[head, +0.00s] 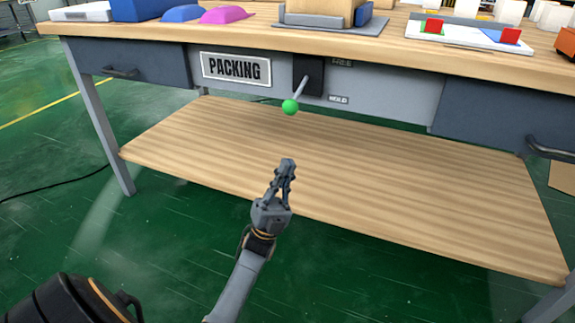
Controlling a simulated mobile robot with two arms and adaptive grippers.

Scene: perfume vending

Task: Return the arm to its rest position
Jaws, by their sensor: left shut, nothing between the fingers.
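My left gripper (286,168) is shut and empty. Its arm comes up from the bottom of the head view, left of the middle. In the picture the fingers overlap the front part of the workbench's lower shelf (400,210), and they point toward the bench. I cannot tell how far they are from the shelf. My right gripper is not in view.
The workbench top (230,36) carries boxes and coloured pieces. Below it are a "PACKING" sign (236,69) and a lever with a green knob (290,107), beyond my gripper. Green floor (180,240) is open in front. A cable (50,190) lies at left.

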